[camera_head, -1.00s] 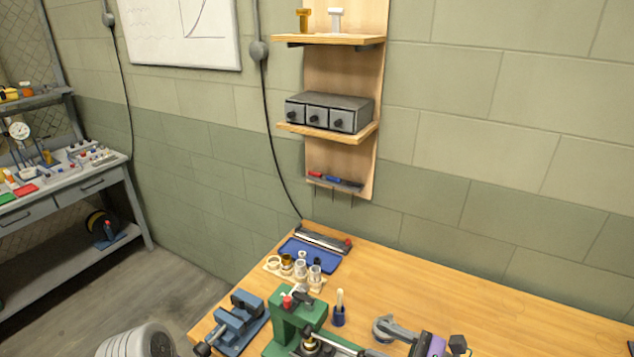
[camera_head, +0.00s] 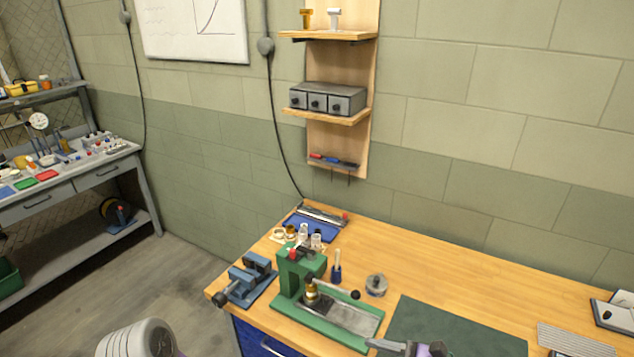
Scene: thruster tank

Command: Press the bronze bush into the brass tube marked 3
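A green press (camera_head: 298,272) stands at the table's front left, with a red-tipped part on top and a lever ending in a black knob. A brass-coloured piece (camera_head: 312,292) stands upright under its head; I cannot tell whether it is the tube or the bush. Behind the press, a pale rack (camera_head: 276,238) holds several small cylinders, one of them gold-coloured (camera_head: 291,231). No number is readable. My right gripper (camera_head: 392,347), grey with purple behind, shows at the bottom edge, right of the press; its fingers are too unclear to judge.
A blue vise (camera_head: 247,279) sits left of the press. A blue holder (camera_head: 336,273) and a grey round device (camera_head: 376,285) stand to its right.

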